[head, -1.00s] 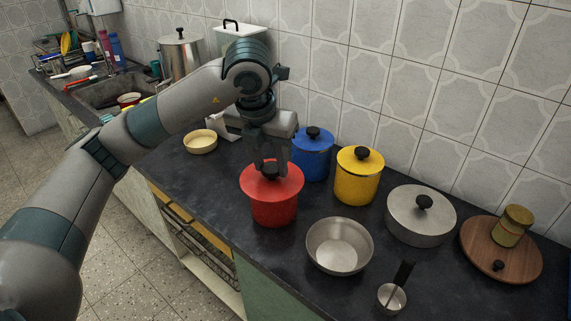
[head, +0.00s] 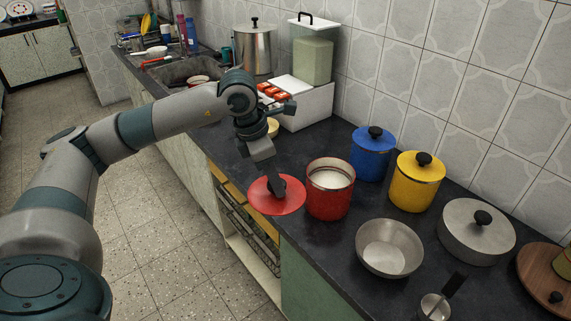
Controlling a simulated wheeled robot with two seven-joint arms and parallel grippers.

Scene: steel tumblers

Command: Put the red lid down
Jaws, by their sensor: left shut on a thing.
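The red lid (head: 268,199) is a flat disc with a dark knob. My left gripper (head: 279,184) is shut on that knob, and its fingers hide most of it. The lid hangs left of the red canister (head: 330,202), over or just past the counter's front edge; its height above the counter is hard to tell. The red canister stands open on the dark counter (head: 318,250), with white contents showing inside. My right gripper is not in view.
Blue (head: 371,160) and yellow (head: 416,188) lidded canisters stand right of the red one. A steel bowl (head: 389,258), a lidded pan (head: 475,240) and a measuring cup (head: 436,306) are nearer. A white box (head: 306,106) stands behind my arm. Counter between box and red canister looks clear.

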